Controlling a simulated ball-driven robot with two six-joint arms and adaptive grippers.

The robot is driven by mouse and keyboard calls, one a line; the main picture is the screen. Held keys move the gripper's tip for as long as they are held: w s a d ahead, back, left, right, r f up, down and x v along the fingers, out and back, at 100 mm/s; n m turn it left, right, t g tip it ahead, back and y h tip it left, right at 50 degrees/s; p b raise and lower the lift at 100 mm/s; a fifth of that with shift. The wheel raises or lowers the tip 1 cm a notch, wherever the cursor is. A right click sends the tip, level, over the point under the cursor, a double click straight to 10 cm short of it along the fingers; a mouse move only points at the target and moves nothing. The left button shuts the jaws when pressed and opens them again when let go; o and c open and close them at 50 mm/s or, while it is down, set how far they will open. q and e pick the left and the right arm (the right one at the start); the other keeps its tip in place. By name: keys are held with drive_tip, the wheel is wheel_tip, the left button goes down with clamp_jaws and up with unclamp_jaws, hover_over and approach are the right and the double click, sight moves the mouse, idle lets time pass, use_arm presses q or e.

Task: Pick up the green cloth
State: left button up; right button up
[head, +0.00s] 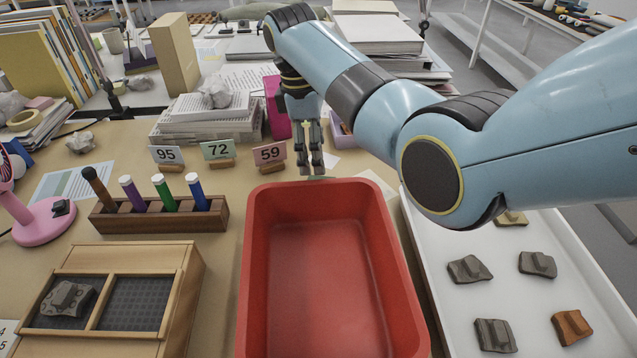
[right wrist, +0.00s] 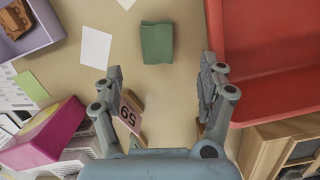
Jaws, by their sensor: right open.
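The green cloth (right wrist: 157,43) lies on the table in the right wrist view, a small dark green piece ahead of the fingers. In the head view only a thin green sliver shows beneath the fingertips, at the far rim of the red tub; the rest is hidden. My right gripper (head: 310,170) points down just beyond that rim. In the right wrist view the gripper (right wrist: 160,72) is open, with nothing between its fingers. The height of the fingertips above the cloth is hard to tell. My left gripper is not in view.
The red tub (head: 258,280) stands just in front of my right gripper. The 59 card (head: 269,154) stands close on the left, and a magenta box (head: 277,107) stands behind. A white tray (head: 573,226) with several sherds lies right. White paper (right wrist: 96,48) lies beside the cloth.

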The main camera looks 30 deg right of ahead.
sight(321, 181)
drive_tip(key=f, duration=0.3)
drive_tip(key=shift+s+d, duration=0.15)
drive_tip(key=shift+d, duration=0.05)
drive_tip(key=shift+f, duration=0.2)
drive_tip(key=f, duration=0.1)
drive_tip(key=f+b, duration=0.1)
drive_tip(key=f, duration=0.1)
drive_tip(key=f+b, duration=0.1)
drive_tip(key=f, duration=0.1)
drive_tip(key=shift+d+f, duration=0.1)
drive_tip(key=shift+d, duration=0.3)
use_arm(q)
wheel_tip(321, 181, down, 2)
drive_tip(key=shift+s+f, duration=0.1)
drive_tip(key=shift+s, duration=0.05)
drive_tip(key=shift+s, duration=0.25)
use_arm(e)
drive_tip(key=c, duration=1.1)
